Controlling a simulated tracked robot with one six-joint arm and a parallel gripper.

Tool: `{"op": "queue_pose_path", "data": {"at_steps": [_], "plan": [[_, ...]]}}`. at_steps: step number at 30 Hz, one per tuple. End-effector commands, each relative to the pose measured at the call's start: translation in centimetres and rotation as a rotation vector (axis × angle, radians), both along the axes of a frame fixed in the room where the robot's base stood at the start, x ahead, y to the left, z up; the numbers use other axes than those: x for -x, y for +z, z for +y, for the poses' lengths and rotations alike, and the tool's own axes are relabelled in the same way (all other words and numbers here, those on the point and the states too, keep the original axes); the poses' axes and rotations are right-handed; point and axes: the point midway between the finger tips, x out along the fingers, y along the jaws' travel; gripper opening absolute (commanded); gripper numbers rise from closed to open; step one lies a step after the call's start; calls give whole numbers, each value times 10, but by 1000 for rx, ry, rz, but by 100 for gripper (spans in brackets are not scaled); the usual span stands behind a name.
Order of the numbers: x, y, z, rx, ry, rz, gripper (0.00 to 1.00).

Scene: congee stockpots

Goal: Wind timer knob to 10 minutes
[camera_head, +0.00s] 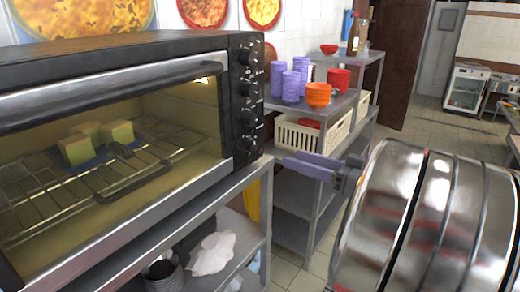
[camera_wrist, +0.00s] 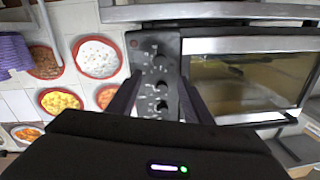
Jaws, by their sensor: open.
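The oven's black control panel (camera_head: 246,100) carries a vertical row of dark round knobs on the oven's right front edge. I cannot tell which knob is the timer or read the dial marks. In the head view my gripper (camera_head: 305,165) is to the right of the panel's lower part, its fingers pointing left. In the upside-down wrist view my gripper (camera_wrist: 161,68) is open, its two dark fingers spread over the panel (camera_wrist: 150,50). A knob (camera_wrist: 160,105) shows between them. I see no contact with any knob.
The toaster oven (camera_head: 110,150) stands on a metal shelf, with pale yellow-green blocks (camera_head: 78,150) on its rack. A side shelf holds purple cups (camera_head: 291,86), orange bowls (camera_head: 318,94) and a white basket (camera_head: 297,138). Round food pictures (camera_wrist: 97,57) hang on the tiled wall.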

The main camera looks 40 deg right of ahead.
Motion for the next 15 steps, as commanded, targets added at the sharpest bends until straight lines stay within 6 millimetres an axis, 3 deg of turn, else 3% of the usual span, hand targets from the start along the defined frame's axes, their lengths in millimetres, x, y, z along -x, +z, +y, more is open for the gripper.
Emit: {"op": "queue_pose_path", "data": {"at_steps": [15], "plan": [[-58, 0, 26, -1, 5, 0, 46]]}}
